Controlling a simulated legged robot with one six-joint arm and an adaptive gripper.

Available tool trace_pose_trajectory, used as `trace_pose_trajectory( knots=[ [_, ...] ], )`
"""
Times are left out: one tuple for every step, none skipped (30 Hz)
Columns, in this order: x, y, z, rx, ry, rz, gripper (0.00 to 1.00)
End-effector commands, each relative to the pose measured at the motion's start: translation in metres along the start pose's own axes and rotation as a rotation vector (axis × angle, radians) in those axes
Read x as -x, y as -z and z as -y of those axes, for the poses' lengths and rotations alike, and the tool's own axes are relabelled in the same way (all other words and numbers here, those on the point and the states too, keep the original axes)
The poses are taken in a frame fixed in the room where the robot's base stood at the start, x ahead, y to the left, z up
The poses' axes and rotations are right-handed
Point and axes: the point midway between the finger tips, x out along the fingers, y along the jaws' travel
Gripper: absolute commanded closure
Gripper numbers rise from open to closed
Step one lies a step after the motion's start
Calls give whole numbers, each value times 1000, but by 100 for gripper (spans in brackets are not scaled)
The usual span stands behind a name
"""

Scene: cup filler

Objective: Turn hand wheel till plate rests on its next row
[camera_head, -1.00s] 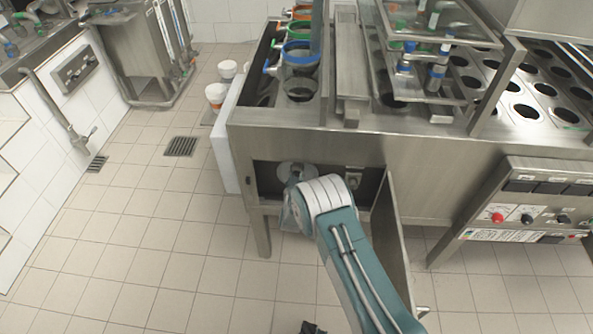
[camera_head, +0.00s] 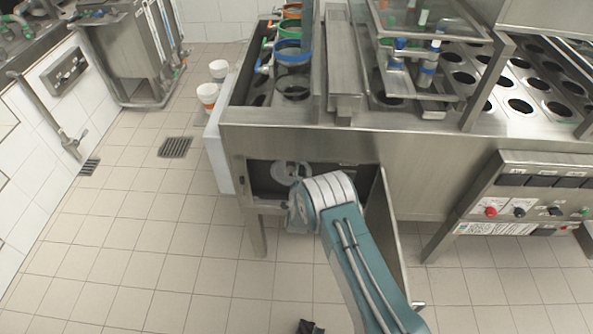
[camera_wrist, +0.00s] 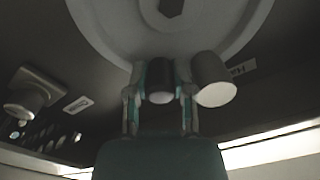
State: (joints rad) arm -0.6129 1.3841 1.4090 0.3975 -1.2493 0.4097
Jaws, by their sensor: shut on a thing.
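The hand wheel (camera_head: 291,171) is a grey disc inside the open compartment under the steel machine, partly hidden by my arm. In the wrist view the hand wheel (camera_wrist: 105,28) fills the top, with a dark hexagonal hub. My gripper (camera_wrist: 160,92) is at the wheel's lower rim, its two fingers closed on either side of a short dark round peg (camera_wrist: 160,84) with a pale end. A larger pale-ended cylinder (camera_wrist: 213,82) sits just right of the right finger. The machine's top carries a plate with rows of round holes (camera_head: 520,105); I cannot tell whether it is the task's plate.
The compartment's door (camera_head: 382,235) stands open just right of my arm. A control panel (camera_head: 530,195) hangs farther right. Stacked white cups (camera_head: 208,95) stand left of the machine. The tiled floor (camera_head: 150,250) at the left is clear apart from drain grates.

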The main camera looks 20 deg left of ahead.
Motion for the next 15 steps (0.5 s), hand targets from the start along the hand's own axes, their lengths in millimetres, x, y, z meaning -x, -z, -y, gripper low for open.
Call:
trace_pose_trajectory(
  knots=[
    [0,-1,-6,-44,-7,0,100],
    [0,-1,-8,-72,-7,0,100],
    [0,-1,-10,-111,-7,0,100],
    [0,-2,-11,-139,-7,-1,100],
    [0,-2,-13,-167,-7,-1,100],
    [0,-3,-15,-205,-7,-1,100],
    [0,-4,-16,-234,-7,-1,100],
    [0,-5,-18,-262,-7,-1,100],
    [0,-6,-20,-300,-7,-1,100],
    [0,-6,-21,-328,-7,-1,100],
    [0,-7,-22,-357,-7,-2,100],
    [0,-8,-24,-395,-7,-2,100],
    [0,-9,-25,-424,-7,-2,100],
    [0,-10,-26,-452,-7,-2,100],
    [0,-11,-28,-490,-8,-2,100]
  ],
)
